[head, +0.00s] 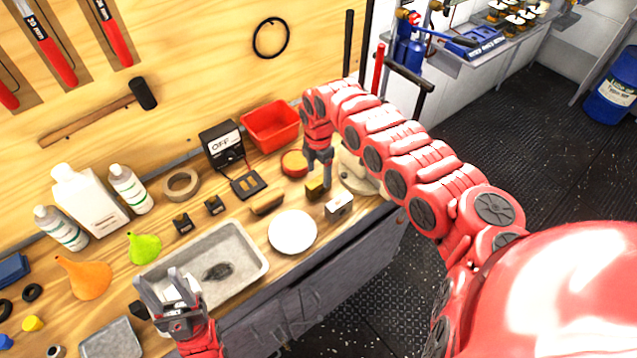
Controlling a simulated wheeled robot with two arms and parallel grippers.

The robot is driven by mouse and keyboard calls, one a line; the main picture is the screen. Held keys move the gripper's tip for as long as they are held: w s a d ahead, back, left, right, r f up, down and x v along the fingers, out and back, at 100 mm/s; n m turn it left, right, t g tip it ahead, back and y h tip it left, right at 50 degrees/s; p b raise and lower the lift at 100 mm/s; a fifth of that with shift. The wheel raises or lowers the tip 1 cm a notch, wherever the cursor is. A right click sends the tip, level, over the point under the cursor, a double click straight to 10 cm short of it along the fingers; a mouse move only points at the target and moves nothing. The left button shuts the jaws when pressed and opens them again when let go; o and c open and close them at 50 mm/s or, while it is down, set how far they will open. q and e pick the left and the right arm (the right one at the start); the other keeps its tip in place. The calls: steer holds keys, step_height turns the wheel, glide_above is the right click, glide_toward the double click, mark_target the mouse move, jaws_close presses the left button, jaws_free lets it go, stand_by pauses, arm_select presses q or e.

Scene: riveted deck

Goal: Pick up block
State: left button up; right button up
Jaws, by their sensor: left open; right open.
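My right gripper (320,180) points down at the right end of the wooden workbench, with its fingers apart. A small yellow-brown block (314,190) stands right at its fingertips; I cannot tell whether the fingers touch it. A white and grey block (338,207) lies just to the right and in front of it. A brown, block-like wooden piece (267,205) lies to the left. My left gripper (168,292) is open and empty, over the front left part of a grey metal tray (253,260).
A white round plate (293,232) lies in front of the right gripper. White bottles (90,200), a tape roll (182,185) and funnels (83,277) fill the left.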

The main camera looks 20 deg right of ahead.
mark_target(318, 180)
steer(key=shift+a+f+p, duration=0.1)
steer(key=shift+f+p, duration=0.2)
step_height(318, 180, down, 3)
steer(key=shift+w+f+p, duration=0.1)
steer(key=shift+w+p, duration=0.05)
steer(key=shift+p, duration=0.45)
steer(key=shift+f, duration=0.65)
jaws_close()
